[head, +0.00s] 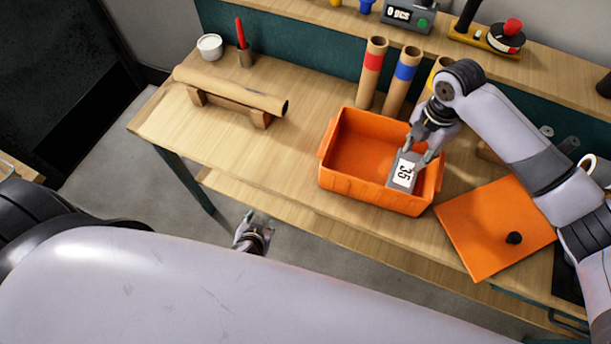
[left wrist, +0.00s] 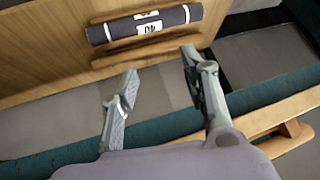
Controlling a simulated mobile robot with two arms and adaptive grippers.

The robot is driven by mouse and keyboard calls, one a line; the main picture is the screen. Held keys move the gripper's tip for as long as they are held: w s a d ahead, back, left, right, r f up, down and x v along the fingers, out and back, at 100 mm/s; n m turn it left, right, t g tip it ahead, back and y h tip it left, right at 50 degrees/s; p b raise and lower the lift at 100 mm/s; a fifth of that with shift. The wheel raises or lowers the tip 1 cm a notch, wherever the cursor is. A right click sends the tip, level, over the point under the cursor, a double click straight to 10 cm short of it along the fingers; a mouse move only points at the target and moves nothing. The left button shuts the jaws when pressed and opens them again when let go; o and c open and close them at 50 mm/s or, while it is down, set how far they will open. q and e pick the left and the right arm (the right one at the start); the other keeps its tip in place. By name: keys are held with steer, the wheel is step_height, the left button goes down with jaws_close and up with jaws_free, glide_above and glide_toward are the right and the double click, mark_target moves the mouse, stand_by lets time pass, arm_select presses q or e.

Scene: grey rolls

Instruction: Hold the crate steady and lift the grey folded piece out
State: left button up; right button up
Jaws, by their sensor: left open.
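The orange crate (head: 345,185) stands on the wooden table, its inside partly visible. The grey folded piece (head: 393,180), with a white number label, is at the crate's right part, upright or tilted near the front wall. My right gripper (head: 421,155) reaches down from the right, with its fingers at the piece's top edge; whether they are closed on it is unclear. My left gripper (head: 250,222) is low in front of the table, away from the crate. In the left wrist view it is open and empty (left wrist: 158,88).
An orange lid (head: 490,225) with a black knob lies right of the crate. A brown roll (head: 230,90) rests on a wooden stand at left. Cardboard tubes (head: 371,75) stand behind the crate. A dark labelled roll (left wrist: 110,32) shows in the left wrist view. The table's front left is clear.

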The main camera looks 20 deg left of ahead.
arm_select(q)
steer(key=w+r+n+t+y, duration=0.1)
steer(key=w+r+n+t, duration=0.15)
steer(key=r, duration=0.75)
steer(key=m+t+h, duration=0.3)
steer(key=t+h, duration=0.1)
glide_toward(331, 131)
steer(key=x, duration=0.7)
steer(key=shift+w+f, duration=0.1)
steer(key=shift+w, duration=0.1)
jaws_close()
